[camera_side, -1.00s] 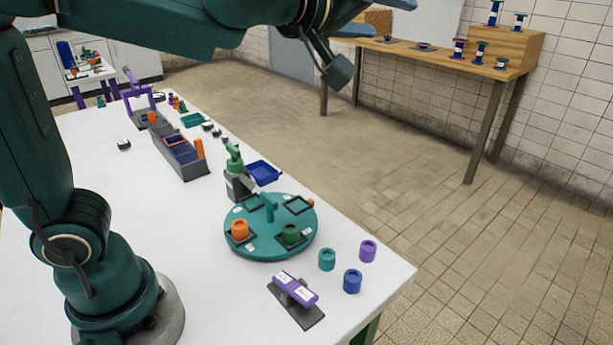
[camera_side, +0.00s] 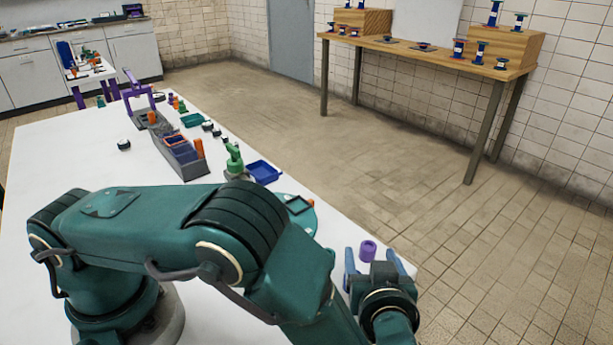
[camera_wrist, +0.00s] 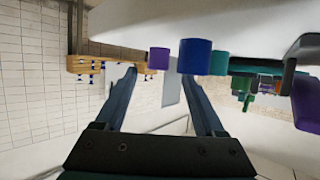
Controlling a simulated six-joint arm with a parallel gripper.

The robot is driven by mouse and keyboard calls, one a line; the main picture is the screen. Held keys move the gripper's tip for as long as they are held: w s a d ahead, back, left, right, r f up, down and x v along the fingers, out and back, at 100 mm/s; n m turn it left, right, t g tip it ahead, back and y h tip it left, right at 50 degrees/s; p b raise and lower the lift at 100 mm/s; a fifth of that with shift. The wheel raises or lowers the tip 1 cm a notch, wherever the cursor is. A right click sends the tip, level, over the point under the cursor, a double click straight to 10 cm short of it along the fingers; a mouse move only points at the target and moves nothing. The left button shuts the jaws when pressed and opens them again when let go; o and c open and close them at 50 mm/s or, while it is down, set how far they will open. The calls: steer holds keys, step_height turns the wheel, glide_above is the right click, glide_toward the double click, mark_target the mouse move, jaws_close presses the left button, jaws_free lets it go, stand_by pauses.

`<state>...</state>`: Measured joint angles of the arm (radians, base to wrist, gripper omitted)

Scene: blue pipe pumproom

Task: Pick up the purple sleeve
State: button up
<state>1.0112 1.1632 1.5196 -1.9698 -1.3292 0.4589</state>
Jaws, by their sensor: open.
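The purple sleeve (camera_side: 368,249) stands upright near the corner of the white table. In the side view it shows just beyond my gripper (camera_side: 371,255), between the lines of its two fingers. My gripper is open and empty. In the wrist view, which looks upside down, the purple sleeve (camera_wrist: 158,58) appears small, between the fingertips of my gripper (camera_wrist: 158,76) and closer to the left finger. I see no contact with it. A blue sleeve (camera_wrist: 195,56) looks larger and nearer, in line with the right fingertip; in the side view it is hidden behind my arm.
A teal sleeve (camera_wrist: 219,62) stands beside the blue one. My arm covers most of the round teal turntable (camera_side: 304,213). A blue tray (camera_side: 263,172) and a grey bin (camera_side: 183,158) stand farther back on the table. The table's right edge is close to my gripper.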

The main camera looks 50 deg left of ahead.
mark_target(369, 248)
steer(key=shift+x, duration=2.4)
steer(key=shift+d, duration=0.1)
jaws_close()
